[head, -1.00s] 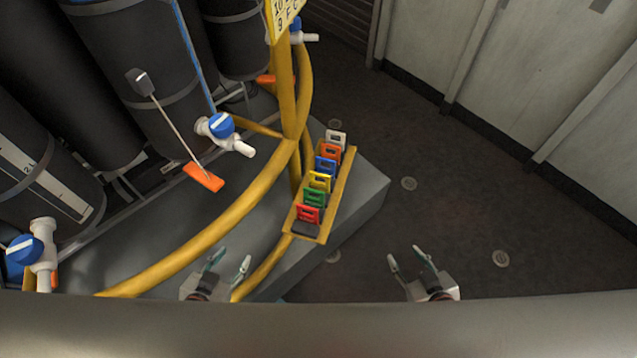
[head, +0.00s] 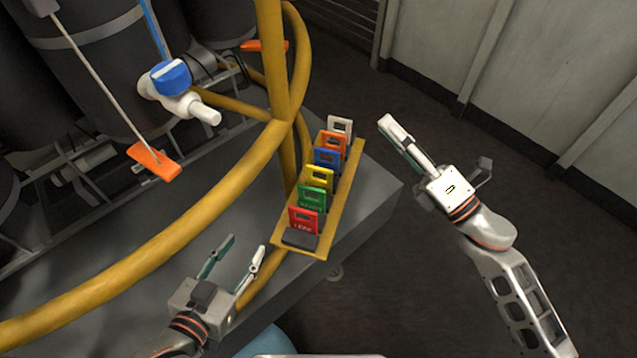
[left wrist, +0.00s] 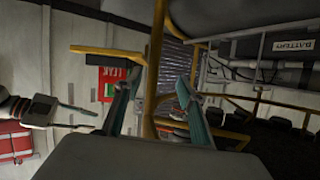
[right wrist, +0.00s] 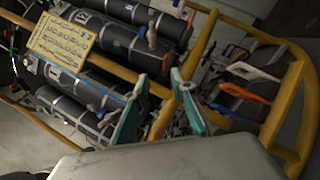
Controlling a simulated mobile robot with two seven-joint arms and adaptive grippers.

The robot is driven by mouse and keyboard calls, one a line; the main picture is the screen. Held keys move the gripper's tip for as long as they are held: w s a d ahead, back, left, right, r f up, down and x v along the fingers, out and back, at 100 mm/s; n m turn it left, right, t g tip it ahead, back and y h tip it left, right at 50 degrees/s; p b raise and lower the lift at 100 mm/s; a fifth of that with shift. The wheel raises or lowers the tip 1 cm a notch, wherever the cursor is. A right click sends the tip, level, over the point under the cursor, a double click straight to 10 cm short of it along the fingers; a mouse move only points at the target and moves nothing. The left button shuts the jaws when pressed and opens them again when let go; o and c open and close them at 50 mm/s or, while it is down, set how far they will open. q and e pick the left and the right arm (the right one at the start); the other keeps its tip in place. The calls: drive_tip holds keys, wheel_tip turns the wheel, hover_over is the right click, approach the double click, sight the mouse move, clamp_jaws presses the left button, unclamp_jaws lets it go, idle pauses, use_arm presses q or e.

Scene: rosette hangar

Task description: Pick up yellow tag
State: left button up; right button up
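The yellow tag (head: 319,180) stands in a yellow rack (head: 336,205) in the head view, between the blue tag (head: 327,160) and the green tag (head: 312,198). My left gripper (head: 240,250) is open and empty, to the lower left of the rack and apart from it. My right gripper (head: 435,143) is to the right of the rack, its arm coming up from the lower right. In the right wrist view its fingers (right wrist: 160,105) are apart with nothing held between them. In the left wrist view the left fingers (left wrist: 157,95) are also spread.
Red (head: 304,221), orange (head: 332,143) and white (head: 340,126) tags share the rack. A curved yellow rail (head: 215,200) runs close left of it. Floor on the right is clear.

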drive_tip(key=a+f+n+g+y+b, duration=0.35)
drive_tip(key=f+n+g+b, duration=0.25)
drive_tip(key=f+n, duration=0.4)
drive_tip(key=n+g+h+b, duration=0.1)
drive_tip(key=n+g+b, duration=0.25)
drive_tip(key=n, duration=0.45)
approach(320, 183)
drive_tip(key=w+x, duration=0.1)
drive_tip(key=x, duration=0.2)
drive_tip(key=shift+m+g, duration=0.3)
drive_tip(key=shift+g, duration=0.15)
drive_tip(key=x, duration=0.7)
drive_tip(key=shift+s+f, duration=0.15)
drive_tip(key=shift+f, duration=0.1)
use_arm(q)
wheel_tip(320, 183, down, 8)
drive_tip(key=s+d+n+g, duration=0.1)
drive_tip(key=s, duration=0.1)
drive_tip(key=shift+s+d+h, duration=0.25)
drive_tip(key=shift+d+h, duration=0.05)
use_arm(e)
clamp_jaws()
